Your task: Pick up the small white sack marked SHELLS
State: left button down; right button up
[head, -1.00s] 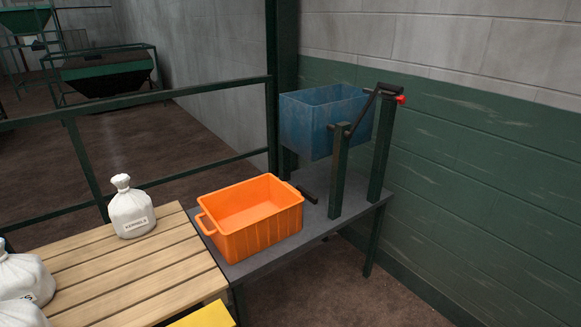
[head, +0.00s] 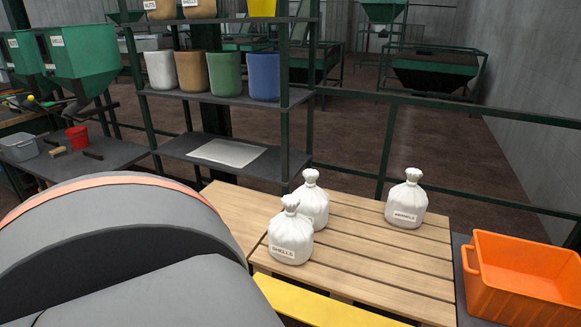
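The small white sack marked SHELLS (head: 290,236) stands upright on the slatted wooden table (head: 350,268), near its front left part. Its neck is tied and its label faces me. A second white sack (head: 313,203) stands close behind it, its label mostly hidden. A third white sack marked KERNELS (head: 406,203) stands apart to the right. A large grey part of my own arm fills the lower left of the head view. Neither gripper shows.
An orange crate (head: 520,285) stands at the right on a grey table. A shelf (head: 215,98) with several coloured buckets rises behind the wooden table. A yellow edge (head: 320,305) runs along the table's front. A dark rail runs behind the sacks.

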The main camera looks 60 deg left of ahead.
aim_at(290, 234)
jog(key=u, duration=1.8)
jog(key=i+j+z, duration=0.15)
jog(key=j+z, duration=0.3)
jog(key=j, duration=0.2)
jog(key=j+z, duration=0.5)
jog(key=j, duration=0.2)
jog(key=i, duration=0.05)
